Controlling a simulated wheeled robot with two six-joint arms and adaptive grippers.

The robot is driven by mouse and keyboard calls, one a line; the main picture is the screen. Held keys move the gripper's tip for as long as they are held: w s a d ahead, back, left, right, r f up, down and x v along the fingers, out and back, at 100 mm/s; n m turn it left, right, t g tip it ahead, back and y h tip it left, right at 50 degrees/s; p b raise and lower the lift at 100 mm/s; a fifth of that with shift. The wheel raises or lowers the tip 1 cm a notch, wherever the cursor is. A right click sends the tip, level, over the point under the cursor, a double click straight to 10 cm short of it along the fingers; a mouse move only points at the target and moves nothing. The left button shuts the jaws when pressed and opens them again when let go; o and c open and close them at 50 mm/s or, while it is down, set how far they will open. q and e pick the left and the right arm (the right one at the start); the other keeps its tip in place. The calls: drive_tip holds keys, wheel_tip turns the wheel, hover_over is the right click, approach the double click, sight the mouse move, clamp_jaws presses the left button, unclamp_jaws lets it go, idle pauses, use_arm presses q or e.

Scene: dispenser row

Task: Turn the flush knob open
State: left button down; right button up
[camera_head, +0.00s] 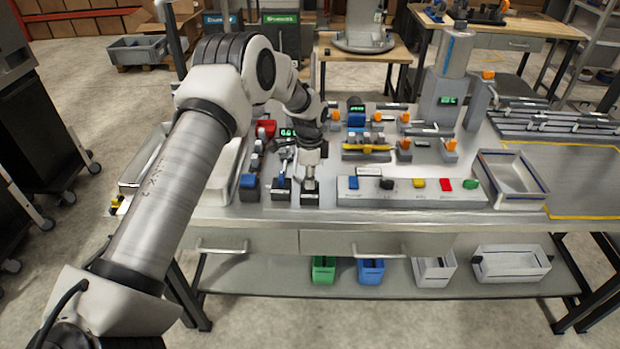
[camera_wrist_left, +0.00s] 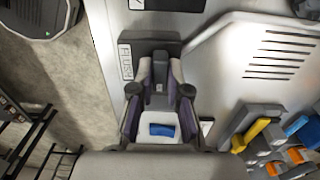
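The flush knob (camera_wrist_left: 159,80) is a dark grey, narrow upright piece on a dark base, beside a white FLUSH label (camera_wrist_left: 125,62) in the left wrist view. My left gripper (camera_wrist_left: 160,76) reaches over it, with one finger on each side of the knob. I cannot tell whether the pads touch it or a thin gap remains. In the head view my left gripper (camera_head: 310,180) points down at a small dark block (camera_head: 310,198) at the bench's front, hiding the knob's top. My right gripper is not in view.
A sloped panel (camera_head: 400,197) with coloured buttons stands just right of my left gripper. Small blocks with a blue top (camera_head: 249,182) and a lever stand to its left. Orange-knobbed fixtures (camera_head: 404,143) stand behind. A white tray (camera_head: 510,178) is farther right.

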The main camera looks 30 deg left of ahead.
use_arm(q)
drive_tip(key=shift+n, duration=0.3)
drive_tip(key=n, duration=0.3)
drive_tip(key=shift+n, duration=0.4)
drive_tip(key=n, duration=0.4)
drive_tip(key=n+p, duration=0.1)
drive_tip(key=n, duration=0.4)
drive_tip(key=shift+s+f, duration=0.1)
drive_tip(key=shift+n+p, duration=0.35)
drive_tip(key=shift+n, duration=1.85)
drive_tip(key=c, duration=1.1)
unclamp_jaws()
drive_tip(key=shift+c, duration=0.2)
